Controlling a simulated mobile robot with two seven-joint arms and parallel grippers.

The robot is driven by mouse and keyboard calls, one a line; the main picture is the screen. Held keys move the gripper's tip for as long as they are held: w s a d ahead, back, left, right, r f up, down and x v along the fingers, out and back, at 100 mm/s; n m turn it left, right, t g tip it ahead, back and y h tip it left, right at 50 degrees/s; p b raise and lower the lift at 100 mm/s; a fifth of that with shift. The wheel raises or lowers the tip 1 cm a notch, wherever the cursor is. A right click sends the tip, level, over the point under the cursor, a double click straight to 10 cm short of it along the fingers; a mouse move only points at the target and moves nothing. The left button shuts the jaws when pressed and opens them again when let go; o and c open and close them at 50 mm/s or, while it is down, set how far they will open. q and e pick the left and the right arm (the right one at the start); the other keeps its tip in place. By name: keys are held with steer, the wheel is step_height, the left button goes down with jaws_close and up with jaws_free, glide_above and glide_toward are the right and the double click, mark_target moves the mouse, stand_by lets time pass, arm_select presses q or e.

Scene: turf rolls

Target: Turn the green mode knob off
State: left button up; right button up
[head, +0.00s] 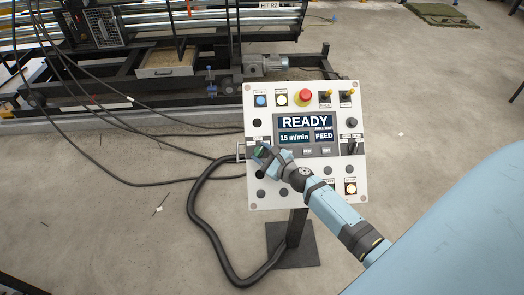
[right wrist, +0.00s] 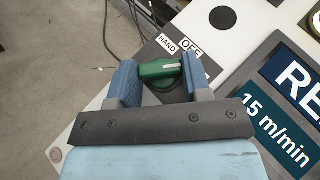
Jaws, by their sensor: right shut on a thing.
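The green mode knob (right wrist: 160,69) sits on the white control panel (head: 310,88), at its left side. It carries a pale pointer line that lies nearly level in the right wrist view. The HAND label (right wrist: 166,43) and the OFF label (right wrist: 191,48) show just above the knob. Which label the line points to I cannot tell. My right gripper (right wrist: 160,82) is shut on the knob, a blue finger at each end of it. In the head view, my right gripper (head: 264,156) covers most of the knob. My left gripper is not in view.
The panel has a READY screen (head: 307,122), a red button (head: 304,97) and several other buttons and switches close by. A black cable (head: 194,208) hangs at its left. A machine frame (head: 150,90) stands behind. Floor is open at the right.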

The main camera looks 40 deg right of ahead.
steer(key=n+g+y+p, duration=0.2)
steer(key=n+p, duration=0.1)
steer(key=shift+d+r+n+y, duration=0.2)
steer(key=shift+r+n+y, duration=0.1)
steer(key=shift+r+y, duration=0.1)
steer(key=shift+w+f+n+g+y+p, duration=0.1)
steer(key=shift+n+g+y+p, duration=0.4)
steer(key=shift+n+g, duration=0.4)
steer(key=shift+n+g+p, duration=0.35)
steer(key=shift+n+g, duration=0.15)
steer(key=shift+n+g+y+p, duration=0.3)
steer(key=shift+n+g+y, duration=0.1)
steer(key=shift+n+g, duration=0.2)
steer(key=o, duration=0.9)
steer(key=shift+d, duration=0.1)
